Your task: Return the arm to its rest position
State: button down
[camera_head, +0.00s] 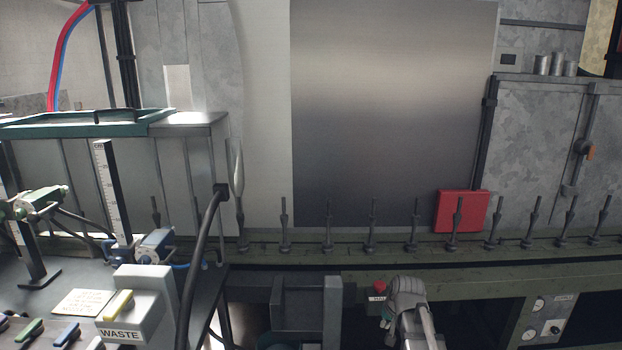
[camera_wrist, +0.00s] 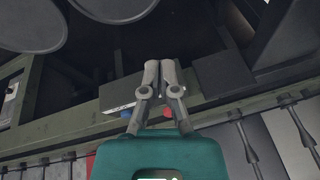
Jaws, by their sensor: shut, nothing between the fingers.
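My gripper (camera_wrist: 161,72) shows in the wrist view with its two grey fingers together and nothing between them. Its teal body (camera_wrist: 160,150) fills the bottom middle of that view. In the head view, a grey part of my arm (camera_head: 408,305) shows at the bottom, right of centre, in front of the green rail. The fingers cannot be made out clearly there.
A row of dark spindles (camera_head: 371,228) stands along the green rail (camera_head: 470,253). A pale bottle (camera_head: 237,168) is on a spindle at the left. A red box (camera_head: 474,212) sits behind the row. The WASTE box (camera_head: 140,300) and bench equipment stand at the left.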

jog(key=s+a+f+n+g+h, duration=0.1)
jog(key=s+a+n+g, duration=0.1)
jog(key=s, duration=0.7)
jog(key=s+a+n+g, duration=0.1)
jog(key=s+a+g, duration=0.15)
jog(key=s, duration=0.55)
notch_tip(320, 180, up, 20)
jog(key=p, duration=2)
jog(key=shift+w+a+r+t, duration=0.15)
jog(key=shift+w+t, duration=0.15)
jog(key=shift+t, duration=0.05)
jog(key=w+d+f+m+t+b, duration=0.2)
jog(key=w+d+b, duration=0.3)
jog(key=w, duration=0.6)
jog(key=w+d+f+m+t+b, duration=0.3)
jog(key=w+d, duration=0.4)
jog(key=w, duration=0.5)
jog(key=w+d+f+m+t+b, duration=0.3)
jog(key=w+b, duration=0.5)
jog(key=w, duration=0.4)
jog(key=shift+d+f+t+y, duration=0.3)
jog(key=shift+d+f+t, duration=0.3)
jog(key=shift+d+f, duration=0.9)
jog(key=shift+a+f, duration=0.1)
jog(key=shift+f, duration=0.05)
